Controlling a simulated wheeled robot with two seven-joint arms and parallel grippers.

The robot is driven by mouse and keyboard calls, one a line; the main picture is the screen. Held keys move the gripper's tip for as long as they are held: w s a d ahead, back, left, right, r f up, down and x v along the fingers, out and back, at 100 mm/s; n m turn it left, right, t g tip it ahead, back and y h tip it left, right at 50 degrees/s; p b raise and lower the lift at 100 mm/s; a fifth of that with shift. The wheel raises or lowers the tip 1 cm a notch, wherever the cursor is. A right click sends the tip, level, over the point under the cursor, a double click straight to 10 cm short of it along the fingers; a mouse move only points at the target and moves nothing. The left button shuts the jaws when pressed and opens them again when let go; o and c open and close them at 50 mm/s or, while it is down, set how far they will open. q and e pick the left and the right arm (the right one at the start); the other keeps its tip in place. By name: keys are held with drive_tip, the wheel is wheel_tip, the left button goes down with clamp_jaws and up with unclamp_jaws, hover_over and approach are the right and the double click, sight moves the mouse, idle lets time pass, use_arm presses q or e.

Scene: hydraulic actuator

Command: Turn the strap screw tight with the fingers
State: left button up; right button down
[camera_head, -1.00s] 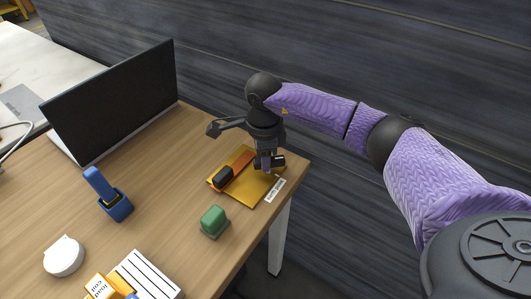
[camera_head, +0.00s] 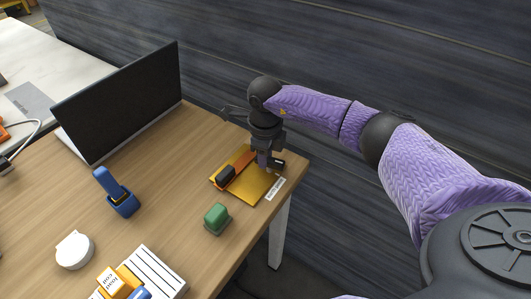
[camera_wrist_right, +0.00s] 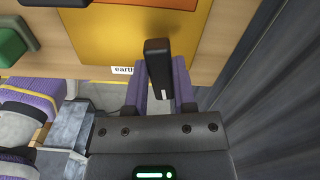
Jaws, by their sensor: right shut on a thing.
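A yellow-orange plate (camera_head: 258,187) lies at the table's right corner; part of it also shows at the top of the wrist view (camera_wrist_right: 115,35). An orange strap (camera_head: 241,165) with a dark block (camera_head: 225,174) on it lies across the plate. My right gripper (camera_head: 264,166) points down over the plate's far right part. Its purple fingers (camera_wrist_right: 160,85) are shut on a black, long part (camera_wrist_right: 157,62) with a small white mark. I cannot tell for sure whether this part is the strap screw, and its lower end is hidden. My left gripper is not in view.
A white label (camera_head: 275,188) lies at the plate's right edge. A green block (camera_head: 217,218) stands near the table's front edge. A blue holder (camera_head: 121,202), a white round case (camera_head: 74,250) and a dark screen (camera_head: 120,100) stand further left. A dark wall rises behind.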

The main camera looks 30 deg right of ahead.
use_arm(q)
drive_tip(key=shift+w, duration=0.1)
use_arm(e)
drive_tip(key=c, duration=0.6)
unclamp_jaws()
drive_tip(key=shift+o, duration=0.8)
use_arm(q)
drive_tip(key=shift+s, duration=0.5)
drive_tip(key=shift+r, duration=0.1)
use_arm(e)
drive_tip(key=shift+r, duration=0.1)
wheel_tip(320, 180, up, 9)
drive_tip(key=p, duration=0.3)
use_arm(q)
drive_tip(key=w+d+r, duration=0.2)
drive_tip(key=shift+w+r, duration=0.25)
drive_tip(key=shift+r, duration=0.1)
use_arm(e)
drive_tip(key=shift+r, duration=0.4)
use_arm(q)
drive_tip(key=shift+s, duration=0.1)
use_arm(e)
drive_tip(key=shift+f, duration=0.1)
